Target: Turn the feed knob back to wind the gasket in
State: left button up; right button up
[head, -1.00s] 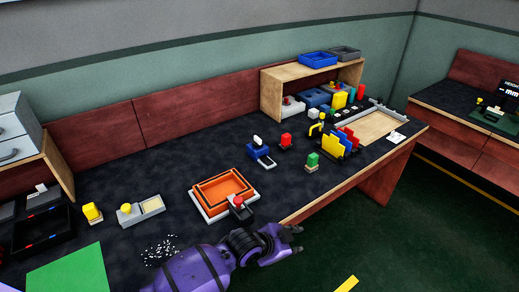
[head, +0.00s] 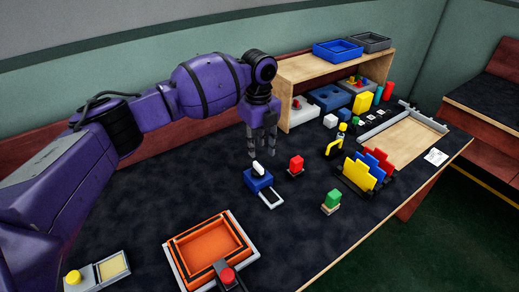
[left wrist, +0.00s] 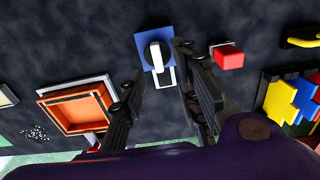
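A small blue unit (head: 258,181) with an upright white knob (head: 257,168) on top stands mid-table. A pale rectangular loop (head: 271,199) lies at its front; I cannot tell whether this is the gasket. My left gripper (head: 262,152) points down above and just behind the unit in the head view. In the left wrist view the gripper (left wrist: 160,65) is open and empty. Its two fingers lie to either side of the white knob (left wrist: 156,56) and loop (left wrist: 167,78), and nothing visibly touches them. My right gripper is out of view.
A red block (head: 296,164) stands close right of the unit, with a green block (head: 331,201) and a rack of coloured plates (head: 366,172) further right. An orange tray (head: 210,247) lies in front. A wooden shelf (head: 300,68) stands behind.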

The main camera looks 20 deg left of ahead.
aim_at(258, 165)
pick_arm(q)
jog(key=shift+a, duration=0.15)
jog(key=shift+s+f, duration=0.15)
jog(key=shift+f, duration=0.2)
notch_tip(258, 165, down, 6)
jog(key=shift+s+f, duration=0.1)
jog(key=shift+f, duration=0.05)
grip_shut()
